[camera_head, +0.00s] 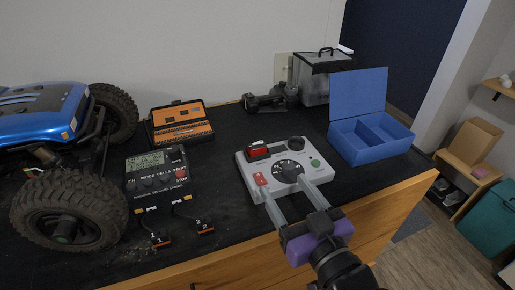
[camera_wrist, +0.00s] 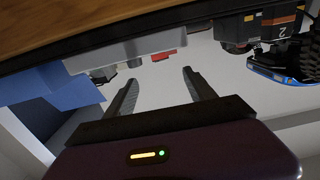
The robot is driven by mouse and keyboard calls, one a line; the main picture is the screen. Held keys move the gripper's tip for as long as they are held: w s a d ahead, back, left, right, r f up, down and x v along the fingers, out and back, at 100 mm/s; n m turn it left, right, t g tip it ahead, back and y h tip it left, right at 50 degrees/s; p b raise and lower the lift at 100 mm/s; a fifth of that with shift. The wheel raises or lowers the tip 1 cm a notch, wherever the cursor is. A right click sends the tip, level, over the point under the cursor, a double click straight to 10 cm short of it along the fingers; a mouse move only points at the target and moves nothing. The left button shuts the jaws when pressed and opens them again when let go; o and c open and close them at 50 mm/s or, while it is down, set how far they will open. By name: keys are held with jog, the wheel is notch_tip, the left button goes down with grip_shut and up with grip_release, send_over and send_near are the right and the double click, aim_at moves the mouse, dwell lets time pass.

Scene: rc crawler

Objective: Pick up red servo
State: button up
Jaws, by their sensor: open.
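The red servo (camera_head: 258,150) is a small red block with dark parts, on the upper left of a light grey tester box (camera_head: 241,167) with a black dial. My gripper (camera_head: 283,184) is open and empty. In the head view its two fingers reach over the front part of the tester, nearer to me than the servo. A red switch (camera_head: 262,179) on the tester is close to the left finger. The gripper also shows in the wrist view (camera_wrist: 158,80). A red part (camera_wrist: 163,55) appears beyond the fingertips there; I cannot tell whether it is the servo or the switch.
An open blue box (camera_head: 356,142) with compartments stands right of the tester. A black charger (camera_head: 159,173) with leads, an orange tool case (camera_head: 181,124) and a blue crawler (camera_head: 45,104) are on the left. A grey bin (camera_head: 314,82) stands behind. The wooden table edge (camera_head: 385,207) is nearby.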

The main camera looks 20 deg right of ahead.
jog(key=g, duration=0.2)
send_near(257, 144)
jog(key=shift+w+r, duration=0.4)
jog(key=shift+r, duration=0.25)
jog(key=shift+w+r+g, duration=0.2)
jog(key=shift+w+g, duration=0.15)
jog(key=shift+g, duration=0.15)
jog(key=shift+w+r+g, duration=0.2)
jog(key=shift+r+g, duration=0.1)
jog(key=shift+g, duration=0.6)
jog(key=shift+p+x, duration=0.75)
jog(key=shift+x, duration=3.1)
jog(key=shift+s+f, duration=0.1)
jog(key=shift+f, duration=0.1)
grip_shut()
